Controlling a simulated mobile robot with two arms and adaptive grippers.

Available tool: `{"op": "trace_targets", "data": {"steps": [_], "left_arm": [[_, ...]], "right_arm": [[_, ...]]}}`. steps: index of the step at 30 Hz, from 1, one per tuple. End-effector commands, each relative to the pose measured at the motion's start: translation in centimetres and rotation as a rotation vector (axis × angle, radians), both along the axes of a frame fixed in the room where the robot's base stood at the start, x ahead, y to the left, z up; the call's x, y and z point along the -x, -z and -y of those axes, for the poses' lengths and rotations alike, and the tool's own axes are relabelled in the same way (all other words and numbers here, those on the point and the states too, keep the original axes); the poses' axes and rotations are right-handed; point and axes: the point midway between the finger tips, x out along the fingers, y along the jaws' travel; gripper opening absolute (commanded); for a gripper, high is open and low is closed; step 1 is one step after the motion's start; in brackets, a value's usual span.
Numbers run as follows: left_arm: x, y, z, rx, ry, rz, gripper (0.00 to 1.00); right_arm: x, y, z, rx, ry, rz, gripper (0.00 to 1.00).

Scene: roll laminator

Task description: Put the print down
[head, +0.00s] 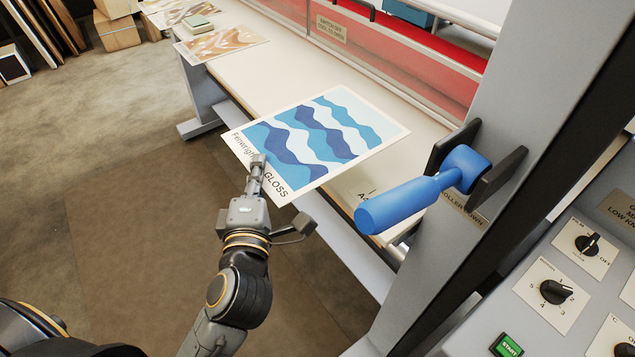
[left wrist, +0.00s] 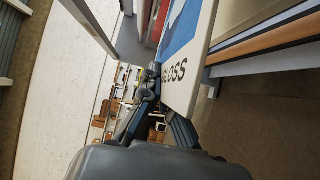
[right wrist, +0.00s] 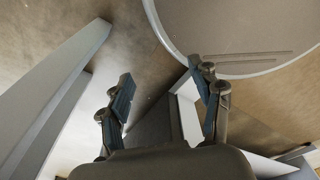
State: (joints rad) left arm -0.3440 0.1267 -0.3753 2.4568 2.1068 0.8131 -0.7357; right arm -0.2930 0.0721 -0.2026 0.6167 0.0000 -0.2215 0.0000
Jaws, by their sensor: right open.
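The print (head: 325,128) is a white-bordered sheet with blue and pale waves and the word GLOSS. My left gripper (head: 257,170) is shut on its near edge, with the fingers either side of the sheet. The print also shows in the left wrist view (left wrist: 190,85), between the left fingers (left wrist: 158,100). Its far part lies over the laminator's cream table (head: 262,75), and its near part sticks out past the front edge. I cannot tell whether it touches the table. My right gripper (right wrist: 160,85) is open and empty in the right wrist view; the head view does not show it.
A blue lever handle (head: 410,200) stands out from the grey frame on the right. A control panel (head: 560,280) with knobs is at lower right.

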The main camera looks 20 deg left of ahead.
Motion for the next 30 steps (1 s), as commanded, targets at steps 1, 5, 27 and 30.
{"op": "trace_targets", "data": {"steps": [1, 5, 27, 30], "left_arm": [[-1.1, 0.4, 0.9, 0.006, -0.001, 0.001, 0.0], [-3.6, 1.8, 3.0, 0.004, -0.001, 0.001, 0.0], [-7.6, 10.9, 6.5, -0.001, 0.001, 0.001, 0.0], [-7.6, 10.9, 6.4, -0.001, 0.0, 0.003, 0.0]], "right_arm": [[1.7, 0.0, 0.5, 0.007, -0.002, -0.025, 0.64], [3.7, 0.0, 1.1, 0.016, -0.003, -0.052, 0.64], [0.9, 2.9, 0.2, 0.002, 0.004, -0.01, 0.64], [1.2, 2.9, 0.2, 0.002, 0.004, -0.016, 0.64]]}}
